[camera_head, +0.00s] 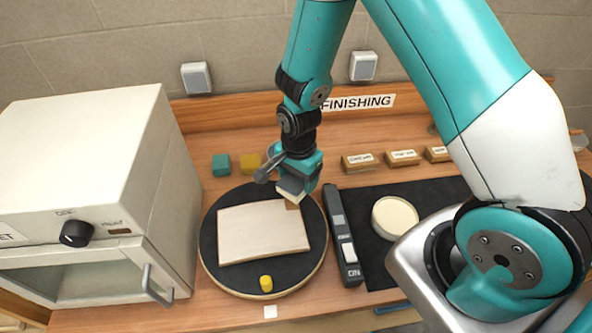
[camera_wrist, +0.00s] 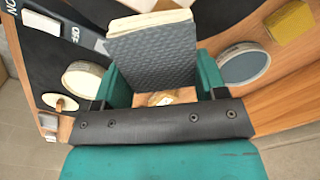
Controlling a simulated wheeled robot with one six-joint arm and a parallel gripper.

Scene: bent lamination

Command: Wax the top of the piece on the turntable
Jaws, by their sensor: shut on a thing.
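The piece, a pale rectangular board (camera_head: 258,232), lies on the round black turntable (camera_head: 225,273) in the head view. My gripper (camera_head: 297,178) is over the board's far right corner. It is shut on a block (camera_head: 291,192) with a pale layer. In the wrist view my gripper (camera_wrist: 160,82) has its teal fingers either side of this block, whose dark textured face (camera_wrist: 155,58) shows. I cannot tell whether the block touches the board. A round tin with cream contents (camera_head: 395,215) stands on the black mat at right.
A small yellow knob (camera_head: 266,284) is at the turntable's front. A white oven (camera_head: 85,190) stands close on the left. A switch strip (camera_head: 343,235) lies right of the turntable. Teal (camera_head: 221,164) and yellow (camera_head: 250,162) blocks and several labelled wooden blocks (camera_head: 360,161) sit behind.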

